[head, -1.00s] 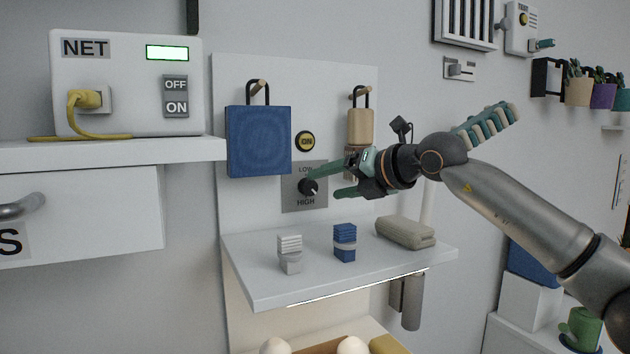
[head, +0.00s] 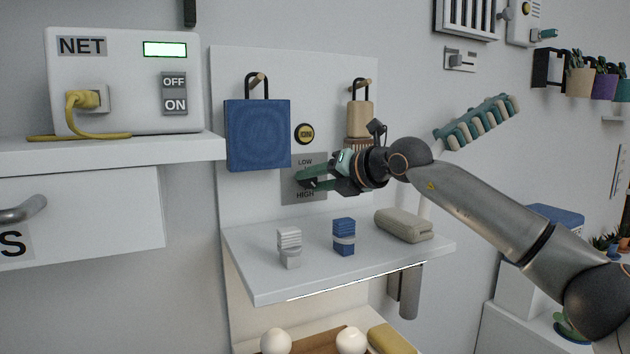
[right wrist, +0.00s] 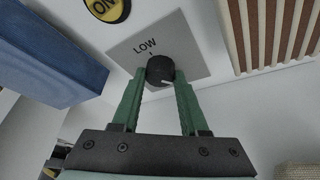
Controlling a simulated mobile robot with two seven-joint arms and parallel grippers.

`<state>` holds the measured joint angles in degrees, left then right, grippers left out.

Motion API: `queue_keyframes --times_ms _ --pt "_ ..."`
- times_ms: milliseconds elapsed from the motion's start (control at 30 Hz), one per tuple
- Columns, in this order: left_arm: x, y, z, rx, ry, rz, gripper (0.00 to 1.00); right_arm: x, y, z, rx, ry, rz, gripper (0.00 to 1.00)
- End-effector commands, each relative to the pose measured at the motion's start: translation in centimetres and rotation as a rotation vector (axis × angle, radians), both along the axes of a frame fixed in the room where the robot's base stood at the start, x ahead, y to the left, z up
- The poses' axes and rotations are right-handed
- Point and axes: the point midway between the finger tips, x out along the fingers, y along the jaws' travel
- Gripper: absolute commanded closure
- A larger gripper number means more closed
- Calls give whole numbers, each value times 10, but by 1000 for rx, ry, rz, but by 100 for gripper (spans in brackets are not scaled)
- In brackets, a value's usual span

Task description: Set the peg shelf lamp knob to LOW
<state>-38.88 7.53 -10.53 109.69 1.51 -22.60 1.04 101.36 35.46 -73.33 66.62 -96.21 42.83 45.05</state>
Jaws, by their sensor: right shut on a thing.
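The lamp knob (right wrist: 160,69) is a round black dial on a grey plate (head: 288,192) marked LOW at the top and HIGH at the bottom. My right gripper (right wrist: 160,80) has its two green fingers closed on either side of the knob. In the head view, the right gripper (head: 303,180) comes to the plate from the right and hides most of the knob. In the right wrist view, a pale mark on the knob faces the gripper, away from the LOW label (right wrist: 145,46). My left gripper is not in view.
A yellow ON button (head: 305,133) is just above the plate. A blue bag (head: 258,135) hangs to its left and a tan bag (head: 360,121) to its right, both on pegs. The shelf (head: 300,275) below holds a white stack, a blue stack and a beige case.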

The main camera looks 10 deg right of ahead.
Motion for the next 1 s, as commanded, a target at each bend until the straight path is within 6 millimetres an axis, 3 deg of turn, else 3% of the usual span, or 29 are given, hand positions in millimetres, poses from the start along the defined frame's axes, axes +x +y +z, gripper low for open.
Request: queue_keyframes --times_ms 33,333,667,1000 --pt "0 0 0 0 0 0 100 0 0 0 -1 0 -1 67" --pt "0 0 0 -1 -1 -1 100 0 -1 0 -1 0 -1 100" --pt "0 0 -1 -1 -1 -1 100 0 0 0 -22 -4 -1 100" --pt "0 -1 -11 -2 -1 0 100 0 2 0 -204 -40 1 100"
